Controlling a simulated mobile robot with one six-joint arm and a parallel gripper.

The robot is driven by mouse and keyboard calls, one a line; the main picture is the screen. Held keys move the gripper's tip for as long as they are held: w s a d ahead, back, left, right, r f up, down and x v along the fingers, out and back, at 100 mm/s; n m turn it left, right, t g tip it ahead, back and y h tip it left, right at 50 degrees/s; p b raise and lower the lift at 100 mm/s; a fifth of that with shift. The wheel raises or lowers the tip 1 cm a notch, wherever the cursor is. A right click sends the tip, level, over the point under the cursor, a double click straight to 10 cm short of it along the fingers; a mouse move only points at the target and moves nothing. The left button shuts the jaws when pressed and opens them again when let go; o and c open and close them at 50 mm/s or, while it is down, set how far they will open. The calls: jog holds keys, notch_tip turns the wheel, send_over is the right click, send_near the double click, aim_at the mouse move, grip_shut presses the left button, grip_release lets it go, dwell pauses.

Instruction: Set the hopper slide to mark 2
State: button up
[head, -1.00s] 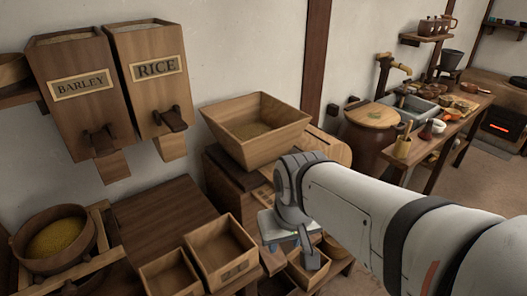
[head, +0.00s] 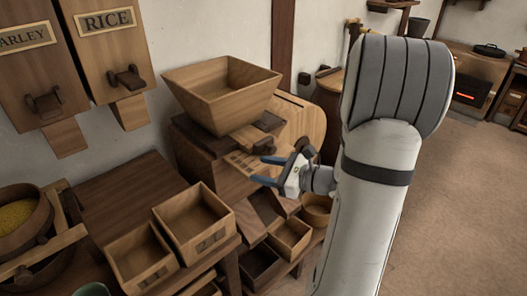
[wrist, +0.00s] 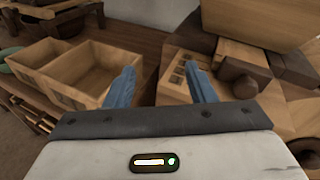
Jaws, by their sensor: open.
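The wooden hopper (head: 222,95) sits on a dark wooden mill box. Below its front edge is a light slide (head: 245,137) with a dark knob (head: 264,147). A light plate with small marks (head: 240,165) lies beside it; the marks are too small to read. My gripper (head: 268,170) is open and empty, its blue fingers pointing left near the plate. In the wrist view, the plate (wrist: 172,88) is partly behind the right finger, and the knob (wrist: 240,76) is to the right of my gripper (wrist: 160,74). Which mark the slide stands at cannot be told.
Two open wooden boxes (head: 195,222) stand on the bench at lower left. Smaller bins (head: 289,237) sit below the mill. Barley and rice bins (head: 108,50) hang on the wall. A round wooden lid (head: 300,125) leans behind the mill. Floor at right is clear.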

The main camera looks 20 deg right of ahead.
aim_at(274, 151)
jog(key=w+d+f+m+t+h, duration=0.1)
jog(key=d+m+t+h, duration=0.15)
jog(key=d, duration=0.25)
jog(key=w+d+f+m+t+h, duration=0.1)
jog(key=d+f+m+t+h, duration=0.1)
jog(key=d+m, duration=0.25)
jog(key=shift+n, duration=0.3)
jog(key=x, duration=0.7)
jog(key=shift+w+r+b, duration=0.15)
jog(key=shift+w+b, duration=0.05)
jog(key=shift+b, duration=0.2)
jog(key=shift+d, duration=0.1)
grip_shut()
